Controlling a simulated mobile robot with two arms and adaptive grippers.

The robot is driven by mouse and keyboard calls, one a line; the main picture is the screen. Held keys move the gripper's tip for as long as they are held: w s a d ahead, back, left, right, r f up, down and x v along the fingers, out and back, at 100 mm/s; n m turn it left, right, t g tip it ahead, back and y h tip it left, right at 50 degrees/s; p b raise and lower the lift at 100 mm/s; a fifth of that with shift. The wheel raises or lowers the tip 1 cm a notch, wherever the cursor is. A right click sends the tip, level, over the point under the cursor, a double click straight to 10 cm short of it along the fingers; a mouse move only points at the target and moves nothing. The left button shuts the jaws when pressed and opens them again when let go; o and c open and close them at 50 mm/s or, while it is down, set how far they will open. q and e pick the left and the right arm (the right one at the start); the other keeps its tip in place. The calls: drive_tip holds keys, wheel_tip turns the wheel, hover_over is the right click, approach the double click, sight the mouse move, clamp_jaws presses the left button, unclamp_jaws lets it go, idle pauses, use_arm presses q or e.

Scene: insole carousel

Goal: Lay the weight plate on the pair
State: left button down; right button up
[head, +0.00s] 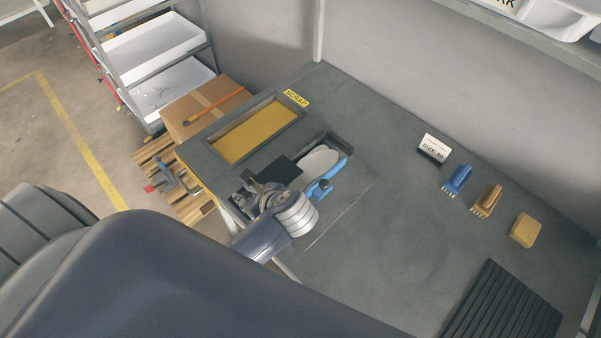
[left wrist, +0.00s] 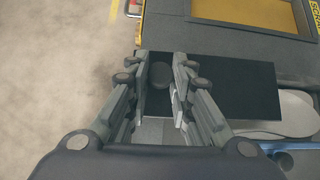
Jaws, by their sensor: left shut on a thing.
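The black weight plate (head: 284,169) is at my left gripper (head: 262,188), over the left part of the recess in the bench. In the left wrist view the fingers (left wrist: 160,85) are closed around the round knob of the plate (left wrist: 240,88). A pale grey insole (head: 318,163) shows just right of the plate, and its edge also shows in the left wrist view (left wrist: 294,108). The plate covers part of the recess, so I cannot tell whether it touches the pair. A blue part (head: 327,180) lies beside the insole. My right gripper is not in view.
A yellow-floored scrap tray (head: 258,130) is sunk in the bench behind the recess. A size sign (head: 434,148), a blue brush (head: 457,179), a tan brush (head: 487,200), a yellow block (head: 525,230) and a black ribbed mat (head: 502,304) stand to the right. The bench middle is clear.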

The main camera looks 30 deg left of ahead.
sight(297, 175)
use_arm(q)
drive_tip(key=w+d, duration=0.2)
drive_tip(key=w, duration=0.2)
drive_tip(key=w+d+p, duration=0.1)
drive_tip(key=w+d, duration=0.1)
drive_tip(key=w, duration=0.3)
drive_tip(key=w+d+f, duration=0.1)
drive_tip(key=w+d, duration=0.1)
drive_tip(key=w, duration=0.2)
drive_tip(key=shift+w+d+p, duration=0.2)
drive_tip(key=shift+w+p, duration=0.15)
drive_tip(key=shift+w, duration=0.05)
drive_tip(key=shift+f, duration=1.85)
drive_tip(key=c, duration=1.4)
unclamp_jaws()
drive_tip(key=shift+s+f, duration=0.15)
